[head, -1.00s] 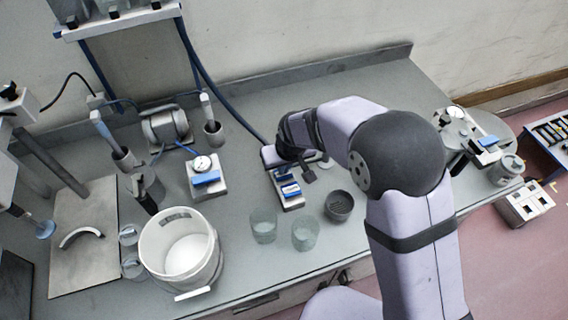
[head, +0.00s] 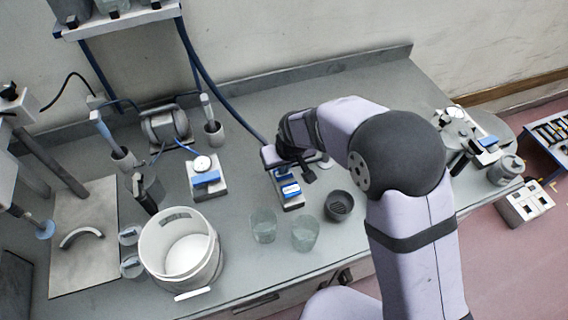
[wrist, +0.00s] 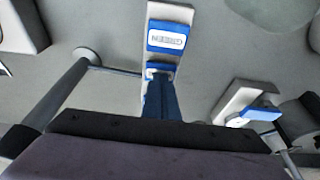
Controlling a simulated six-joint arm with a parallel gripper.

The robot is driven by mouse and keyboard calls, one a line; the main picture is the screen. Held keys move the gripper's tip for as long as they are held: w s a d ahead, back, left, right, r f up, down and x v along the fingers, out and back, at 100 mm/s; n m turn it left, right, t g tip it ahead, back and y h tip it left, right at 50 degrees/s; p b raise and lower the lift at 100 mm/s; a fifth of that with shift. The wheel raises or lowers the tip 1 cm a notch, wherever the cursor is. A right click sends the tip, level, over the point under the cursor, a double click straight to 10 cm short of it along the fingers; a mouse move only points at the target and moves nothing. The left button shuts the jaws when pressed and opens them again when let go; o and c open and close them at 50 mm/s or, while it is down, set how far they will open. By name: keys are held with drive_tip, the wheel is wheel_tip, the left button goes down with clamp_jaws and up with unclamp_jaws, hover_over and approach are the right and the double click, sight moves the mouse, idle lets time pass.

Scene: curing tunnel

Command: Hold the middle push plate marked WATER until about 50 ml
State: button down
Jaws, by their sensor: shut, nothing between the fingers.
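A small pale dispenser unit (head: 292,204) with a blue labelled plate (head: 290,190) stands on the bench below my gripper. The blue plate with a white label also shows in the wrist view (wrist: 167,40); its lettering is too small to read. I cannot tell whether it is the WATER plate. My gripper (head: 307,178) is shut and empty, beside the unit's back part, which it and my arm partly hide. I cannot tell whether it touches a plate.
Two clear beakers (head: 263,226) (head: 305,233) and a dark ribbed cup (head: 340,205) stand close in front. A white bucket (head: 160,236) and a gauge unit (head: 206,186) are to the left. The front bench edge is near the beakers.

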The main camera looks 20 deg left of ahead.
drive_tip(key=shift+s+d+f, duration=0.3)
drive_tip(key=shift+f, duration=0.2)
drive_tip(key=shift+w+a+r+p, duration=0.1)
drive_tip(key=shift+r+p, duration=0.55)
drive_tip(key=shift+r, duration=0.1)
wheel_tip(320, 180, up, 4)
drive_tip(key=shift+w+a+r+p, duration=0.1)
drive_tip(key=shift+p, duration=1)
drive_tip(key=b+v, duration=0.3)
drive_tip(key=v, duration=0.6)
drive_tip(key=shift+r, duration=0.2)
idle(0.5)
drive_tip(key=s+d+f+m+g+h, duration=0.1)
drive_tip(key=s+d+f, duration=0.4)
drive_tip(key=d, duration=0.3)
drive_tip(key=s+d+f+g+h, duration=0.2)
drive_tip(key=s+d+f, duration=0.25)
drive_tip(key=d, duration=0.25)
drive_tip(key=s+d+r+m, duration=0.1)
drive_tip(key=d+m, duration=0.7)
drive_tip(key=d, duration=1.1)
drive_tip(key=shift+s+d+r+t+y, duration=0.15)
drive_tip(key=shift+d+r+t+y, duration=0.2)
drive_tip(key=shift+r, duration=0.15)
